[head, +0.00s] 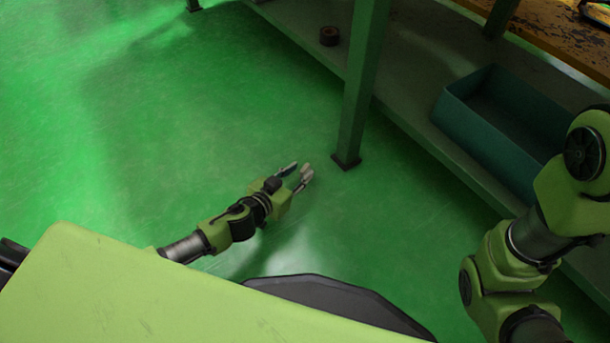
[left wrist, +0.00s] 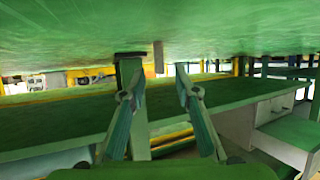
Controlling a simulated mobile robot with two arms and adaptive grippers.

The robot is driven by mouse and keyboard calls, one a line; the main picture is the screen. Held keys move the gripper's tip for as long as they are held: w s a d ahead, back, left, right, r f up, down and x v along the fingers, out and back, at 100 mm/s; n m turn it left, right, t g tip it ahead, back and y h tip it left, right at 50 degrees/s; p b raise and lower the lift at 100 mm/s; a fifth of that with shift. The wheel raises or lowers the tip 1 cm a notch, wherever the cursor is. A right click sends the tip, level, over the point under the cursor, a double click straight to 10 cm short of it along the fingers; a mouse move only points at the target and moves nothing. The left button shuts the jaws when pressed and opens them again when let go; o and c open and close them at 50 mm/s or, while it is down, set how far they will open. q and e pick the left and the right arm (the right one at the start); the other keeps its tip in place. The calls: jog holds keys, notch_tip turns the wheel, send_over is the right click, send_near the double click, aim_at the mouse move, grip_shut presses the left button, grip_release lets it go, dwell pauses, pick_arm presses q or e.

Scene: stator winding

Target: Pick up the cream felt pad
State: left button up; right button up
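I cannot make out a cream felt pad for certain in either view. My left gripper (head: 301,169) is low over the green floor, left of the foot of a green table leg (head: 361,90). Its two fingers are apart. In the left wrist view the left gripper (left wrist: 159,78) is open, with no object clearly held between its fingertips. A pale tan upright strip (left wrist: 158,58) shows beyond the gap, too small to identify. My right arm shows at the right of the head view; its gripper is out of frame.
A workbench with a lower shelf (head: 407,62) runs along the right. A dark teal bin (head: 470,135) and a small brown roll (head: 329,36) are on that shelf. The green floor (head: 150,130) to the left is clear. The left wrist view appears upside down.

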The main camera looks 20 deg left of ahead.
pick_arm(q)
jog(key=shift+b+x, duration=0.35)
jog(key=shift+x, duration=0.8)
grip_shut()
